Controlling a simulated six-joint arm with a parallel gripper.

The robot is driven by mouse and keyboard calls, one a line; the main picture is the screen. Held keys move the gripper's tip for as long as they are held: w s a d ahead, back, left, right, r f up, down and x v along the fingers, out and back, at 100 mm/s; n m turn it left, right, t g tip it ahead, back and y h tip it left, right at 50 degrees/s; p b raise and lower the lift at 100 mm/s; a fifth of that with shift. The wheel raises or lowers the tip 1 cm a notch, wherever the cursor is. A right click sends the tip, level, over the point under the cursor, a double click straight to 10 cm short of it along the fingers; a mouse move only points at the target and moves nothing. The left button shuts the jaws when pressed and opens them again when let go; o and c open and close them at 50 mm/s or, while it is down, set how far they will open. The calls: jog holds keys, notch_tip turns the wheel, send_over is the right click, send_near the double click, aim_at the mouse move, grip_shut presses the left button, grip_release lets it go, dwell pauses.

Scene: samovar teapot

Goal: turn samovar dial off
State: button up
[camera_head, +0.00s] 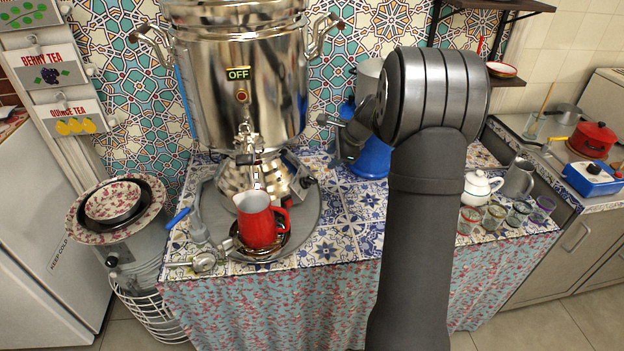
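The samovar (228,75) is a large shiny metal urn with side handles, standing at the back left of the tiled counter. A small dark knob (306,182), which looks like the dial, sits low at the right of the base. Its setting is too small to read. My gripper (330,141) is above and right of this knob, apart from it. Its fingers look spread and empty, partly hidden by my wrist.
A red pitcher (258,220) stands on a dish under the spigot, on a round grey tray (305,216). A blue vessel (373,157) stands behind my arm. A white teapot (481,187) and several glasses are at the right. Bare tiled counter (345,215) lies right of the tray.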

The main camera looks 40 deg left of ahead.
aim_at(312, 178)
jog(key=x, duration=1.6)
jog(key=shift+c, duration=0.2)
jog(key=c, duration=0.6)
